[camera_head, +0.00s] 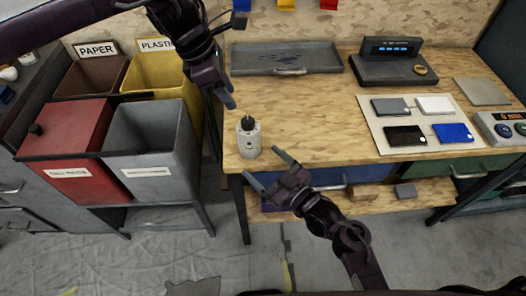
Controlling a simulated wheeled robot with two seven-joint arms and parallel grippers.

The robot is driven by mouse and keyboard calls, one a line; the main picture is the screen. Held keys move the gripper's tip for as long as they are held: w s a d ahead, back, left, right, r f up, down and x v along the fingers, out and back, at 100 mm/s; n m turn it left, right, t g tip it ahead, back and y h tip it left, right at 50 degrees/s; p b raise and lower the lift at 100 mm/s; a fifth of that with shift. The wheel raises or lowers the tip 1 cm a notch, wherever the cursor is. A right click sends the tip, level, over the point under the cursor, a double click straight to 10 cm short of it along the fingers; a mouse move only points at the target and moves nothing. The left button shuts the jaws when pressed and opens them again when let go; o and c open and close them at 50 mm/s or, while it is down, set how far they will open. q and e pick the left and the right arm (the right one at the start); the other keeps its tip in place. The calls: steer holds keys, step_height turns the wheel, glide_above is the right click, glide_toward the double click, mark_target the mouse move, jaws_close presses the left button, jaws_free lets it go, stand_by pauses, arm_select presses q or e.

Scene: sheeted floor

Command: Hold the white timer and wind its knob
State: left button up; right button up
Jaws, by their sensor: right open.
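The white timer (249,142) stands upright near the left front corner of the wooden table. Its dark knob (247,123) is on top, with a thin pointed tip. My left gripper (230,103) is above and slightly left of the knob, pointing down and apart from it in the picture. Its fingers overlap from this angle, so I cannot tell whether they are apart. My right gripper (262,166) is in front of the timer at the table's front edge. Its two fingers are spread wide and empty, one tip close to the timer's lower right side.
A grey tray (330,59) lies at the back of the table (318,125). A dark device with a blue display (390,66) and a board with several coloured pads (380,119) are to the right. Sorting bins (158,140) stand left of the table. The table's middle is clear.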

mark_target(256, 146)
steer(key=w+r+m, duration=0.1)
steer(key=w+a+r+m+h, duration=0.1)
steer(key=w, duration=0.1)
steer(key=shift+m, duration=0.3)
steer(key=shift+w+a+r, duration=0.1)
steer(key=shift+w+a, duration=0.05)
steer(key=shift+w, duration=0.15)
steer(key=x, duration=0.6)
steer(key=shift+w+a, duration=0.15)
steer(key=shift+w, duration=0.1)
steer(key=shift+c, duration=0.2)
